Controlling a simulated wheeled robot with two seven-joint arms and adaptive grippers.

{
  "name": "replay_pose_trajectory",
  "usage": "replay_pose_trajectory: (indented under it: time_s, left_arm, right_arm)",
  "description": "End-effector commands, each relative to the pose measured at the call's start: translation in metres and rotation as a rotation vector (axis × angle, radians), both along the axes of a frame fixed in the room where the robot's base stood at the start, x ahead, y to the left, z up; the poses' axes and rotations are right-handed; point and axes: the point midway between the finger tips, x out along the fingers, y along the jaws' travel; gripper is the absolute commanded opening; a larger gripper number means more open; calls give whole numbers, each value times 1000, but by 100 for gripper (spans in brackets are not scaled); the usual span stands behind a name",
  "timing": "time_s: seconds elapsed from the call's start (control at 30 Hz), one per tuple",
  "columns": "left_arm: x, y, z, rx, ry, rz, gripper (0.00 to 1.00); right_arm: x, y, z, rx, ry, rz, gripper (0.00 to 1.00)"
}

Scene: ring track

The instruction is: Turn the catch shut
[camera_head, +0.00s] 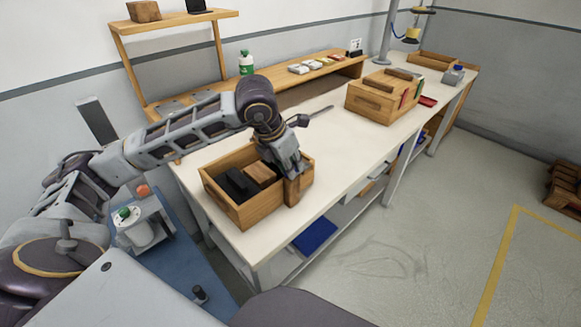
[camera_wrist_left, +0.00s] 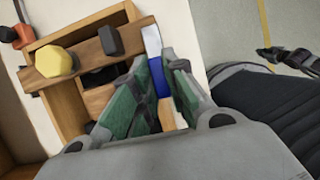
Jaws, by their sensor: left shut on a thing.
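My left gripper (camera_head: 290,176) reaches down at the front right end of an open wooden crate (camera_head: 240,213) on the near end of the bench. The fingers hide most of the grip. In the left wrist view a wooden bar (camera_wrist_left: 85,52) carries a yellow faceted knob (camera_wrist_left: 55,61) and a small black block (camera_wrist_left: 110,40). I cannot tell which part is the catch or how far it is turned.
Dark blocks (camera_head: 237,183) lie in the crate. A grey tool (camera_head: 318,113) lies behind it on the white bench (camera_head: 335,150). A second wooden box (camera_head: 370,104) stands further along. A blue bin (camera_head: 315,234) is on the shelf below. The bench between the boxes is mostly clear.

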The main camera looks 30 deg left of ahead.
Motion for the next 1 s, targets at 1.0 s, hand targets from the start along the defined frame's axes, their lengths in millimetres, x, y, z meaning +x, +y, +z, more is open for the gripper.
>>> replay_pose_trajectory:
  time_s: [1.0]
  left_arm:
    - [0,0,0,1,0,33,36]
  right_arm:
    - [3,3,4,2,5,2,0]
